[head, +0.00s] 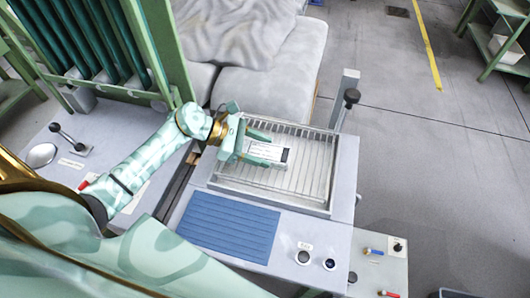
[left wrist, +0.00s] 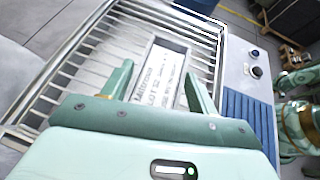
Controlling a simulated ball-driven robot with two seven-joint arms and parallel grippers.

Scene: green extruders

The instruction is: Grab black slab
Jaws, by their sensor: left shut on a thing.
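The slab (head: 285,155) lies at the wire rack in the head view. Its top carries a large white label and a dark end shows at its right. In the left wrist view the slab (left wrist: 160,75) shows its printed label and grey border, between the two fingers. My left gripper (head: 266,146) is shut on the slab, with one finger along each long side. I cannot tell whether the slab touches the rack bars or hangs just above them. My right gripper does not show.
The metal wire rack (head: 318,190) sits in a grey bench top. A blue ribbed mat (head: 229,225) and round buttons (head: 304,257) are in front of it. A post with a black knob (head: 351,97) stands at the rack's far right corner. Grey cushions (head: 270,85) lie behind.

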